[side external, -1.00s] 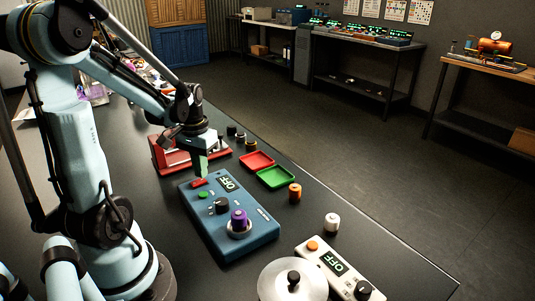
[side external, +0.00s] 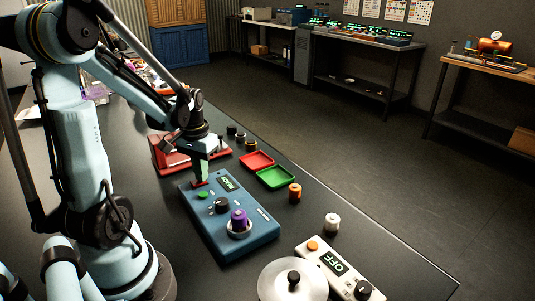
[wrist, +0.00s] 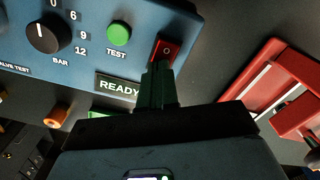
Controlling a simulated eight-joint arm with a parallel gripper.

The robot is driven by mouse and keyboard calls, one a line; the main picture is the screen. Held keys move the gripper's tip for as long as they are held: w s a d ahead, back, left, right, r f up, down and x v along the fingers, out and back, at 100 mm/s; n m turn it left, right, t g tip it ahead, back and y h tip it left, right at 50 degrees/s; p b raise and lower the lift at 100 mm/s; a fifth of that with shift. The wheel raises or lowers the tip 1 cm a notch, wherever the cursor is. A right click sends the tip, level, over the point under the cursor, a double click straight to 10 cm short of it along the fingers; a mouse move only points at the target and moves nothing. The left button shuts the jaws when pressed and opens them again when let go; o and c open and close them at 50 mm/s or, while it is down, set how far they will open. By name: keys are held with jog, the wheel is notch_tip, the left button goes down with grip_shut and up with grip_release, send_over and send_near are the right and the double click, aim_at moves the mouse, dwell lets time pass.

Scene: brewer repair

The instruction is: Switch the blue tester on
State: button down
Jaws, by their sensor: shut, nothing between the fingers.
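The blue tester (side external: 230,222) lies on the dark bench in the side view, and part of it shows in the wrist view (wrist: 80,38). Its red rocker switch (wrist: 168,49) sits at one corner, with an "O" mark showing. The tester's display (wrist: 118,87) reads READY in the wrist view. My gripper (side external: 202,178) is shut and empty, its green fingertips (wrist: 158,72) right at the switch and covering part of it. I cannot tell whether they touch it. A green TEST button (wrist: 118,33) and a black dial (wrist: 46,34) are beside the switch.
A red fixture (side external: 165,155) stands close behind my gripper. Red (side external: 257,161) and green (side external: 276,178) trays lie to the right. A white device reading OFF (side external: 318,252) and a round lidded thing (side external: 292,283) are in front.

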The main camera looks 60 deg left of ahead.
notch_tip(320, 180, up, 7)
dwell(0.8)
jog(key=w+d+r+m+t, duration=0.1)
jog(key=w+d+m+t, duration=0.1)
jog(key=d, duration=0.8)
jog(key=w+d+r+m+t, duration=0.1)
jog(key=w+d+m+t, duration=0.2)
jog(key=d, duration=0.7)
jog(key=shift+w+d+m+t, duration=0.15)
jog(key=shift+d+m+t, duration=0.25)
jog(key=shift+t, duration=0.7)
jog(key=c, duration=1.8)
grip_release()
jog(key=shift+a, duration=0.15)
